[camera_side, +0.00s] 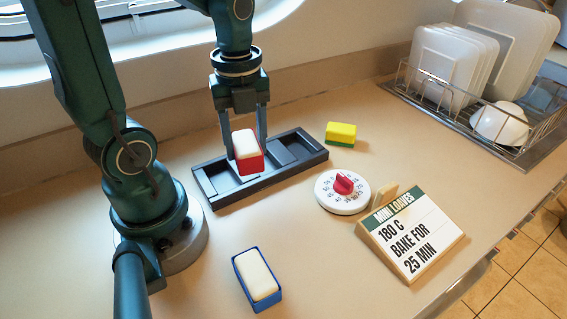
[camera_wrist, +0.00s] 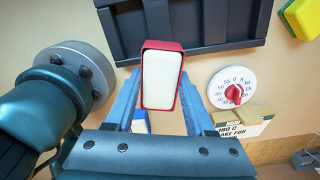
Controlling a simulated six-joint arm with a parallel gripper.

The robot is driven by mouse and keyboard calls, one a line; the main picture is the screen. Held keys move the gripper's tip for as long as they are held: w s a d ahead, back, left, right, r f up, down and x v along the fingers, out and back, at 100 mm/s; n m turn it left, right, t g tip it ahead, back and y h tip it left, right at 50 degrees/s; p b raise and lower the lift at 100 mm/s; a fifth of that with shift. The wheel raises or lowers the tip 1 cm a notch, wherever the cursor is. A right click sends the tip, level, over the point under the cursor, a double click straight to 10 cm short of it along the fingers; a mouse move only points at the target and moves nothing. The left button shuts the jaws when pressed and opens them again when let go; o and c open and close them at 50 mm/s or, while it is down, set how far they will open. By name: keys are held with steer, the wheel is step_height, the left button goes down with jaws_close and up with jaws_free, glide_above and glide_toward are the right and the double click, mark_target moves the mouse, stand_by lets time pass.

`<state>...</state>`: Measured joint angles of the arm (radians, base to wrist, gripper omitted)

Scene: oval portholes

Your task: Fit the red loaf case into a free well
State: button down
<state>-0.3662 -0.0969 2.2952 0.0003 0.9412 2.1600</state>
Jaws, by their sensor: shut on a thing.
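The red loaf case (camera_side: 250,165), filled with a pale loaf, is between the fingers of my gripper (camera_side: 247,143). My gripper is shut on it and holds it upright, over or just in front of the dark tray (camera_side: 214,195). In the wrist view the red case (camera_wrist: 178,46) overlaps the near edge of the dark tray (camera_wrist: 226,40). The tray has several rectangular wells; the case and fingers hide part of its middle. I cannot tell the exact gap between case and tray.
A blue loaf case (camera_side: 259,280) with a pale loaf stands in front. A yellow-green sponge (camera_side: 341,134), a white timer (camera_side: 336,203) and a recipe sign (camera_side: 410,235) stand to the right. A dish rack (camera_side: 480,115) is at the back right. Counter between blue case and tray is clear.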

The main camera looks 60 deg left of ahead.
mark_target(224, 183)
steer(key=shift+s+a+f+n, duration=0.75)
steer(key=shift+s+a+f, duration=0.25)
steer(key=shift+a+f, duration=0.2)
steer(key=shift+s+a+f+n, duration=0.75)
steer(key=shift+s+a+f, duration=0.2)
steer(key=shift+a+f, duration=0.25)
stand_by(1.0)
steer(key=shift+r, duration=0.25)
steer(key=shift+f, duration=0.35)
stand_by(1.9)
steer(key=shift+r, duration=0.3)
steer(key=shift+f, duration=0.6)
stand_by(1.2)
